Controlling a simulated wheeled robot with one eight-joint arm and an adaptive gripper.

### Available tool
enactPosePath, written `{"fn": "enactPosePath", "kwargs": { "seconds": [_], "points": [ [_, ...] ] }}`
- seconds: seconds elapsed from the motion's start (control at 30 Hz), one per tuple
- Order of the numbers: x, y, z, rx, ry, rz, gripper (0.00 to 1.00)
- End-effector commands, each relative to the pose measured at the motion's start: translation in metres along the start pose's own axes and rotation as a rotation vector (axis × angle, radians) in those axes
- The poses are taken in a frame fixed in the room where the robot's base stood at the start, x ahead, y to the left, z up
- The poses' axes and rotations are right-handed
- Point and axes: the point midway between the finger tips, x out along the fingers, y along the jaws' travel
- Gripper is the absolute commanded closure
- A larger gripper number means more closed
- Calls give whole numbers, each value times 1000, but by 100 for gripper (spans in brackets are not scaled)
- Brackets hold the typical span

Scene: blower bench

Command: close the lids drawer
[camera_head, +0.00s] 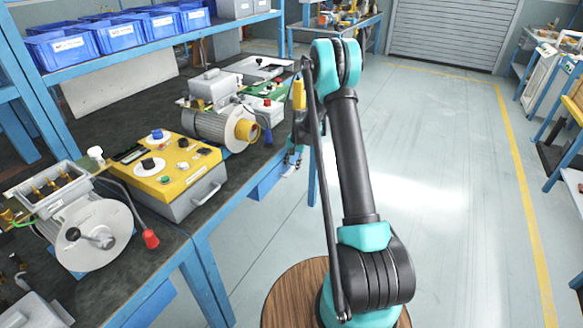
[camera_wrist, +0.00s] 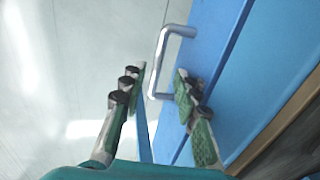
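A blue drawer (camera_head: 264,180) under the far part of the bench appears to stand out from the bench edge; no label on it is readable. In the wrist view a blue front (camera_wrist: 205,45) carries a silver bar handle (camera_wrist: 160,62). My gripper (camera_wrist: 158,78) is open, its two fingers apart. The handle shows between and just beyond the fingertips; I cannot tell whether they touch it. In the head view my gripper (camera_head: 292,163) hangs beside the bench edge near the drawer, partly hidden by my arm.
The bench (camera_head: 225,185) carries a yellow control box (camera_head: 170,165), a grey blower motor (camera_head: 215,125) and another machine (camera_head: 90,235) close to its edge. Blue bins (camera_head: 65,48) stand on the shelf above. The floor (camera_head: 450,170) to the right is clear.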

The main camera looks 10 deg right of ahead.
Motion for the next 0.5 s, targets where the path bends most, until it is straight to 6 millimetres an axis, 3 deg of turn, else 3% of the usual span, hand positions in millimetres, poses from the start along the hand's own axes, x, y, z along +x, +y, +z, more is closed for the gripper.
{"fn": "enactPosePath", "kwargs": {
  "seconds": [0.3, 0.5],
  "points": [
    [-63, 0, 0, 0, 0, 0, 69],
    [-94, -1, 0, 0, 0, -1, 69]
  ]
}}
